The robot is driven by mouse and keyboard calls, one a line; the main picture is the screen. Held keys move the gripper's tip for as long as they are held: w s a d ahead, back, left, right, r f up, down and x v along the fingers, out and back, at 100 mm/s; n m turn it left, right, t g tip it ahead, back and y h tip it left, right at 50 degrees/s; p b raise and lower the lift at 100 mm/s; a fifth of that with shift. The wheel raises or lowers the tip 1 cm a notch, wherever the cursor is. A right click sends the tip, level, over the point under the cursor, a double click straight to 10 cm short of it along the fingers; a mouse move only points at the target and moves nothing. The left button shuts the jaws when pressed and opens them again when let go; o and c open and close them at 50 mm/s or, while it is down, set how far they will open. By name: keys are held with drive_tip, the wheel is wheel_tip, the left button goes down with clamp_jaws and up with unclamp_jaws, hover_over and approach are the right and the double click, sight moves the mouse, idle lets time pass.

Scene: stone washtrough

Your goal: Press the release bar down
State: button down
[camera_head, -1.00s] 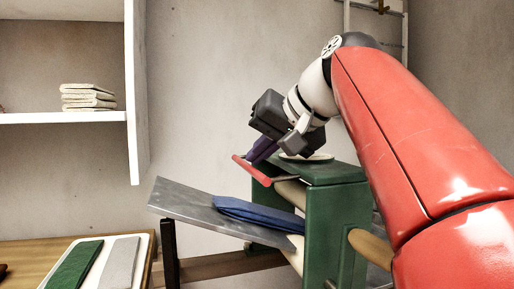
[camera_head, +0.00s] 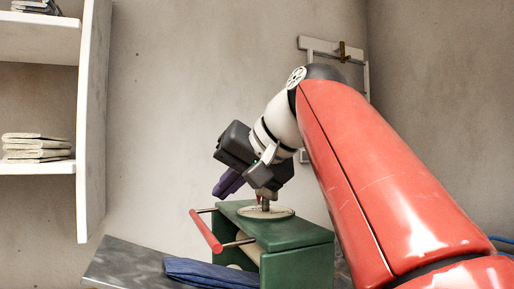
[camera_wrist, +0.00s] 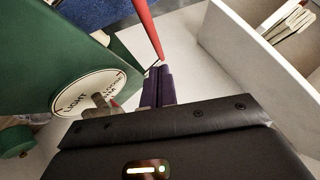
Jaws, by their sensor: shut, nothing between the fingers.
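The red release bar (camera_head: 206,232) sticks out on two thin metal rods from the left side of a green press frame (camera_head: 300,262). My gripper (camera_head: 220,190) is shut and empty, its purple fingers pointing down and left. In the head view the fingertips are above the bar with a visible gap. In the wrist view the bar (camera_wrist: 148,28) runs from the top edge down toward the closed fingers (camera_wrist: 157,84); I cannot tell from there whether they touch.
A round plate (camera_head: 280,212) with lettering and a central knob sits on the frame's top. Blue cloth (camera_head: 208,273) lies on a sloping grey board (camera_head: 125,264) below the bar. White shelves (camera_head: 83,150) with folded cloths (camera_head: 35,147) stand left.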

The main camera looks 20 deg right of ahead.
drive_tip(key=v, duration=0.9)
drive_tip(key=shift+s+a+r, duration=0.2)
drive_tip(key=shift+s+a, duration=0.05)
drive_tip(key=shift+s, duration=0.15)
